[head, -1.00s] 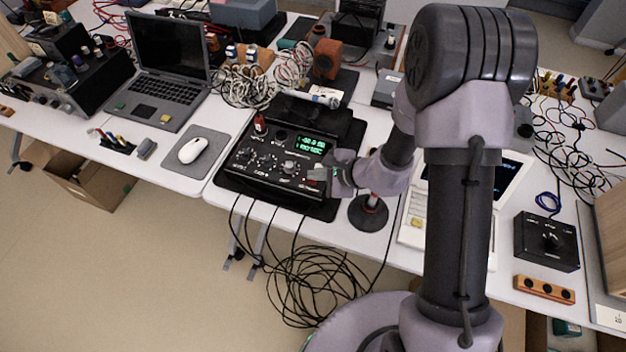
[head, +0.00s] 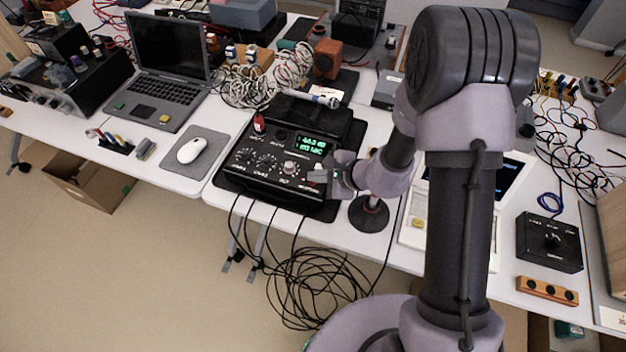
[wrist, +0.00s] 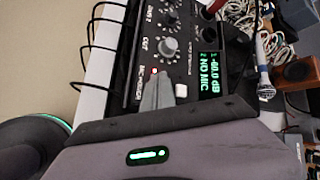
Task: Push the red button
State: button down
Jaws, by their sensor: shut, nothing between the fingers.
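A black device (head: 262,182) with knobs and a green-lit display (head: 310,145) lies on the white table. A small red glowing spot, the only red button-like thing on its front right panel (head: 304,179), shows beside my fingertips. It also shows in the wrist view (wrist: 154,71), right at the finger ends. My gripper (head: 314,177) is shut and empty, its fingers low over the panel's right corner. In the wrist view, the grey fingers (wrist: 158,80) point at the red spot and hide part of the panel. I cannot tell whether they touch it.
A white push key (wrist: 181,90) sits right of my fingers in the wrist view. A round black stand (head: 370,214) is close to my wrist. A laptop (head: 165,70) and a mouse (head: 190,151) are at the left. Black cables (head: 310,285) hang in front of the table.

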jog(key=shift+f, duration=0.15)
jog(key=shift+r+p, duration=0.4)
jog(key=shift+r, duration=0.55)
notch_tip(320, 180, up, 6)
jog(key=p, duration=0.3)
